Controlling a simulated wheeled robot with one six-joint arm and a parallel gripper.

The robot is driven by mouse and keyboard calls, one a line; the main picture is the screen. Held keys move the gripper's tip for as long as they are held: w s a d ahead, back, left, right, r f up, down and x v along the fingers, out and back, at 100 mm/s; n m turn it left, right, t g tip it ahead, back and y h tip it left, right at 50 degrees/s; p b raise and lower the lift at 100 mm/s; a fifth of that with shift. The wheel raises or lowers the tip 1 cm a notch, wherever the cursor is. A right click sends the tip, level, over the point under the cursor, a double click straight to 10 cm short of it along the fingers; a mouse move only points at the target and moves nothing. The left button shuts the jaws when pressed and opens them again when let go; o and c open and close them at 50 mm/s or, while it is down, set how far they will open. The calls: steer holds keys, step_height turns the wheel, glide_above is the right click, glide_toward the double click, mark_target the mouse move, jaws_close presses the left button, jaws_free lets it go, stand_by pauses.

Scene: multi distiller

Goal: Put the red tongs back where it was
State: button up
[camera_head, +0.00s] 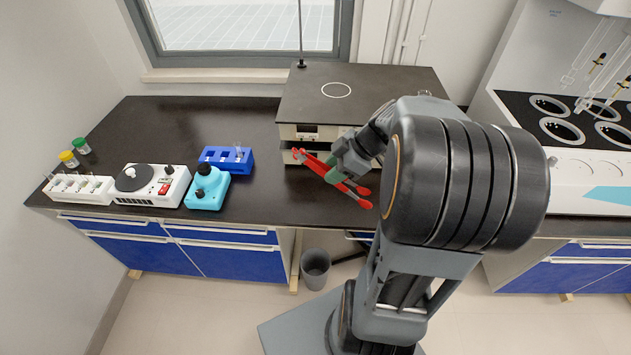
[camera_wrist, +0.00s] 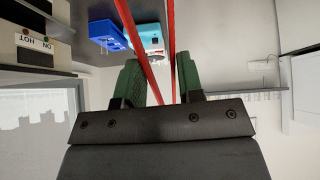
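The red tongs (camera_head: 316,166) are in the air in front of the dark-topped hot plate unit in the head view. Their two red arms also run between my fingers in the wrist view (camera_wrist: 149,58). My gripper (camera_head: 341,174) has green finger pads, one on each side of the tongs. The tongs' rounded red ends point to the right and toward the front. Part of my gripper is hidden behind my arm in the head view.
The hot plate unit (camera_head: 390,82) stands on the black bench (camera_head: 255,125). A blue rack (camera_head: 227,160), a teal device (camera_head: 207,188), a white stirrer (camera_head: 151,186) and a white tube holder (camera_head: 78,189) stand to the left. A grey bin (camera_head: 315,268) is on the floor.

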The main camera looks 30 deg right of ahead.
steer(key=w+a+f+p, duration=0.1)
steer(key=w+f+p, duration=0.2)
steer(key=w+f, duration=0.5)
step_height(320, 180, down, 2)
steer(key=shift+f, duration=0.15)
steer(key=shift+f+b, duration=0.65)
steer(key=shift+b, duration=0.65)
steer(key=shift+o, duration=0.4)
steer(key=o, duration=0.4)
steer(key=shift+o, duration=0.2)
steer(key=shift+r, duration=0.1)
